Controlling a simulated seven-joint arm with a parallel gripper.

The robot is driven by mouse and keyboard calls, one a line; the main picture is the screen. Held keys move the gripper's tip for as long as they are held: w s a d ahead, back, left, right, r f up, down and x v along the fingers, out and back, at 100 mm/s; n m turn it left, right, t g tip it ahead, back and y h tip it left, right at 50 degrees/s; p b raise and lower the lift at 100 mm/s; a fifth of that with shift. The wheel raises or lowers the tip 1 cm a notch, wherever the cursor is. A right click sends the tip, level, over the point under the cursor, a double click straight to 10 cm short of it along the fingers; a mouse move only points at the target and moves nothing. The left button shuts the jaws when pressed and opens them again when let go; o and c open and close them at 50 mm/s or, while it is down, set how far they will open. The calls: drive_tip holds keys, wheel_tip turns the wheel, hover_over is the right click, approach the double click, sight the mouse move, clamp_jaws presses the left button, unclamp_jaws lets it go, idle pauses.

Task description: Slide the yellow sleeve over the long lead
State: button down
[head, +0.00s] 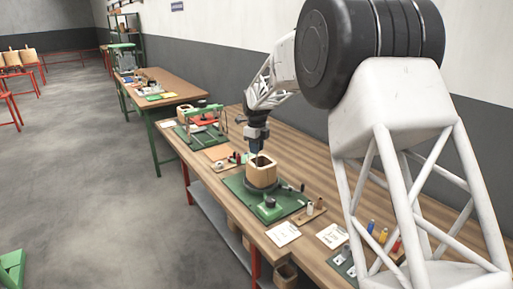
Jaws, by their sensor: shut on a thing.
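My gripper (258,149) points down at the top of a pale wooden-looking coil block (262,172) with an opening in its top. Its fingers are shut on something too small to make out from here. The block stands on a green base plate (236,187) on the bench. The long lead cannot be made out. Small blue (371,226), yellow (384,235) and red (396,245) pieces stand at the near right, partly behind my arm's frame. I cannot tell whether the yellow one is a sleeve.
The wooden bench (330,205) runs diagonally. A small wooden holder (310,212) with upright pieces stands beside the green plate. White cards (283,234) lie near the front edge. A green fixture (203,125) stands farther back, with small parts between it and the block.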

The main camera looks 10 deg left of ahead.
sight(257, 167)
drive_tip(key=shift+f, duration=2.8)
idle(2.0)
drive_tip(key=c, duration=0.9)
unclamp_jaws()
drive_tip(key=shift+o, duration=0.4)
drive_tip(key=o, duration=0.3)
drive_tip(key=shift+r, duration=0.2)
drive_tip(key=shift+r, duration=3.8)
